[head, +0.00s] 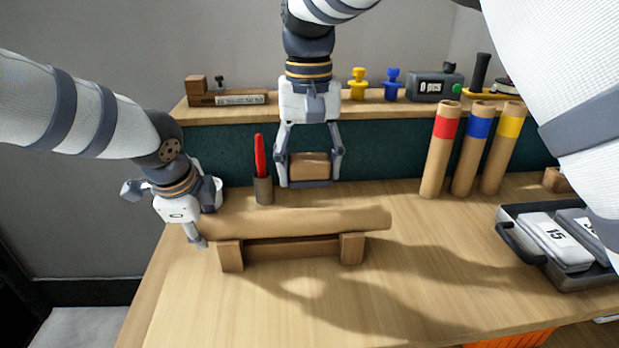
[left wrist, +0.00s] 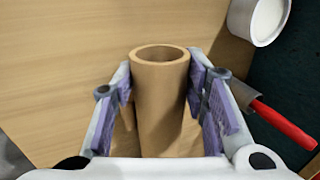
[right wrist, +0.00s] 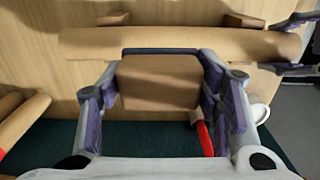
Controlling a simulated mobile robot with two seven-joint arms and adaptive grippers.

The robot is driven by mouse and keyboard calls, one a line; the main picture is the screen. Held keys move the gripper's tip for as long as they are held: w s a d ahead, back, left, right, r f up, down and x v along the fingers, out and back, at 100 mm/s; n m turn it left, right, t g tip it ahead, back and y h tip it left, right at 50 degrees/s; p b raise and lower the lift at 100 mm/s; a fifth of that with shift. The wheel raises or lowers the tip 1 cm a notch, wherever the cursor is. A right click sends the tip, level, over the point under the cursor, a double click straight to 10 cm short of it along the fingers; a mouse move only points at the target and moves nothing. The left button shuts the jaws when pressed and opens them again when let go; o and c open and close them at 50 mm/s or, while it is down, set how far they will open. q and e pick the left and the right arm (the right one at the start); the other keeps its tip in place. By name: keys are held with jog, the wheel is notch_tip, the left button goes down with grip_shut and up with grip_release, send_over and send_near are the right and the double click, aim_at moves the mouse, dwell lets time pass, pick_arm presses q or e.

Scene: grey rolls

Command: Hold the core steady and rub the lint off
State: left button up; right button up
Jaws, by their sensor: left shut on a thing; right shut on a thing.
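The core, a plain brown tube (head: 300,220), lies level across a wooden cradle (head: 292,247) with two end blocks. My left gripper (head: 202,226) is shut on its left end; in the left wrist view the open end of the core (left wrist: 160,90) shows between the fingers. My right gripper (head: 309,176) is shut on a brown block (head: 310,160) with a dark lower edge, raised behind the core and apart from it. The block (right wrist: 160,85) also fills the jaws in the right wrist view. I cannot make out lint on the core.
A cup with a red-handled tool (head: 262,185) stands behind the core. Three banded tubes (head: 438,150) stand upright to the right. A black tray (head: 525,258) with labelled packs sits at the right edge. A back shelf (head: 230,117) holds small items. The front table is clear.

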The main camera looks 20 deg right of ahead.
jog(key=shift+r, duration=1)
pick_arm(q)
jog(key=o, duration=1.3)
